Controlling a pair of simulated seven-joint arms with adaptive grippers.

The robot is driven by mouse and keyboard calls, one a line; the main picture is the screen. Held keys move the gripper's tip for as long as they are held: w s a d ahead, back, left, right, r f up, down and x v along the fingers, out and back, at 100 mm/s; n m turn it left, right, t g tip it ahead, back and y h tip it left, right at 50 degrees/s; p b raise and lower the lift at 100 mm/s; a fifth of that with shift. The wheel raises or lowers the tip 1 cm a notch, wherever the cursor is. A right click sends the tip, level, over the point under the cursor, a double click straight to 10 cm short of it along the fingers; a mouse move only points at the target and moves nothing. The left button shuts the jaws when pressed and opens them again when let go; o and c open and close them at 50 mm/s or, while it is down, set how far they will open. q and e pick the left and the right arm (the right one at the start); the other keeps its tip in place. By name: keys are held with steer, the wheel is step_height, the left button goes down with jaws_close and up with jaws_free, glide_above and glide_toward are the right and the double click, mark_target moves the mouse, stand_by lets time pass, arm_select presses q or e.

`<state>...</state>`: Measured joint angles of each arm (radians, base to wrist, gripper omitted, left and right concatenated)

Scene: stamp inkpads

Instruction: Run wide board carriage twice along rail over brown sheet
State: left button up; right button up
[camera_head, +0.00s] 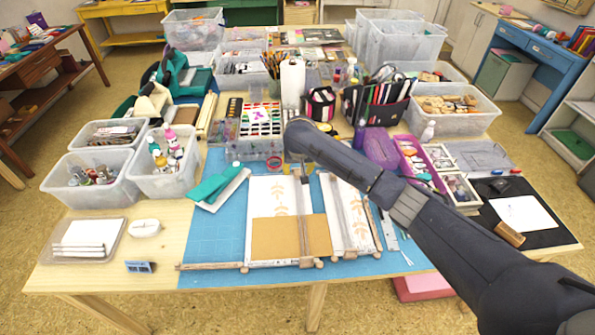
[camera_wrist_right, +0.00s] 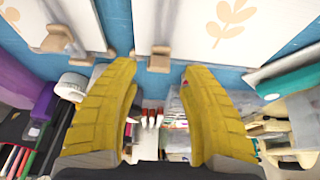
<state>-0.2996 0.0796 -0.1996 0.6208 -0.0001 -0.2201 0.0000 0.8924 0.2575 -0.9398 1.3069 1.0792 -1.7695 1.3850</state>
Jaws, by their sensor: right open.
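The wide white board (camera_head: 265,190) with pale leaf prints lies on the blue mat. The brown sheet (camera_head: 275,238) covers its near half. The wide board carriage (camera_head: 303,225), a long upright-running bar, lies across the right part of the board and sheet. My left gripper is not in view.
A narrower printed board (camera_head: 358,215) with its own bar lies just to the right. A teal-and-white object (camera_head: 220,186) lies left of the wide board. Clear tubs, a paint set (camera_head: 262,118) and pen holders crowd the far side. The mat's left front (camera_head: 215,235) is free.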

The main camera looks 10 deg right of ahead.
mark_target(298, 173)
steer(key=shift+x, duration=1.65)
steer(key=shift+o, duration=0.3)
jaws_close()
